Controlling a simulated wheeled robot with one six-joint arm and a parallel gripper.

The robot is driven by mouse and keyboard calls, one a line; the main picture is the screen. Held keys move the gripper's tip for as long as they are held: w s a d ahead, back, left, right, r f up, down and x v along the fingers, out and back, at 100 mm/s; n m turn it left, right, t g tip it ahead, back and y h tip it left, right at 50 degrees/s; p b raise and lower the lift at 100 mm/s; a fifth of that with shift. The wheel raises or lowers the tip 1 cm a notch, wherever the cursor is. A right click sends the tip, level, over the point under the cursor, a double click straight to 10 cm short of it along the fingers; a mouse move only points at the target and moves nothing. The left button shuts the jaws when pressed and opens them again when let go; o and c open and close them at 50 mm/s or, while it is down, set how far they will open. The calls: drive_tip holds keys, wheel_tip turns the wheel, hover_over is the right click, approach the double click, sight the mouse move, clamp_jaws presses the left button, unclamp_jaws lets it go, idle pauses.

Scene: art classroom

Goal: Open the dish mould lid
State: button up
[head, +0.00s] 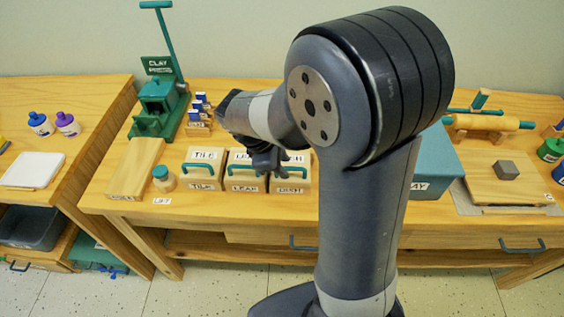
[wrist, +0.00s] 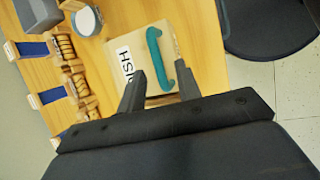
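The dish mould (head: 291,186) is a light wooden block with a teal handle and a "DISH" front label. It stands at the right end of a row of three, partly hidden behind my arm. In the wrist view a light wooden mould (wrist: 157,42) shows a label ending in "ISH" and a teal handle (wrist: 153,60). My gripper (head: 268,163) hangs over the leaf and dish moulds. In the wrist view its fingers (wrist: 161,88) are apart, with the handle in line with the gap. I see no grip on it, and the lid looks down.
The tile mould (head: 202,173) and leaf mould (head: 243,175) stand close on the left. A teal clay box (head: 433,163) stands right, behind my arm.

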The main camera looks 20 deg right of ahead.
clamp_jaws()
idle(0.3)
idle(0.3)
